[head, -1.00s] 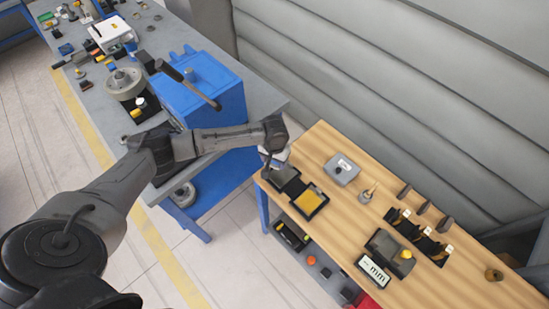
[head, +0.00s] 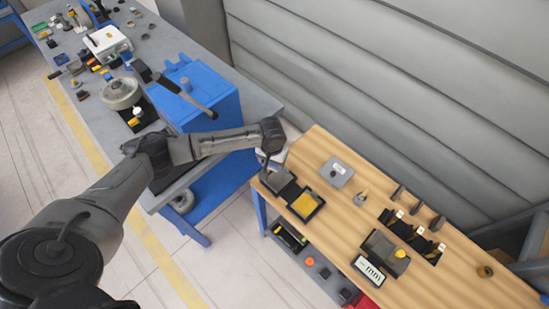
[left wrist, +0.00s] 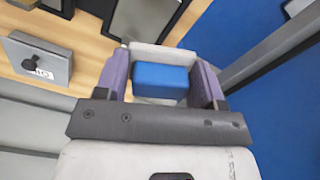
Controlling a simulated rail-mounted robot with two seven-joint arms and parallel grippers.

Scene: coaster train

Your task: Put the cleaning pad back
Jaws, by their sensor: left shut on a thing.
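My left gripper (left wrist: 161,75), with purple fingers, is shut on a blue block with a pale backing, which I take to be the cleaning pad (left wrist: 161,79). In the head view my left gripper (head: 266,164) is small and dark, at the left end of the wooden table (head: 345,215), beside a dark, open tray (head: 281,181). The pad cannot be made out in the head view, and whether it touches the tray cannot be told. My right gripper is not in view.
A grey box with a knob (head: 336,171) stands behind the trays; it also shows in the left wrist view (left wrist: 38,62). Black holders (head: 410,235) and an "mm" display (head: 368,269) are farther right. A blue cabinet (head: 200,105) stands left of the table. A grey panelled wall is behind.

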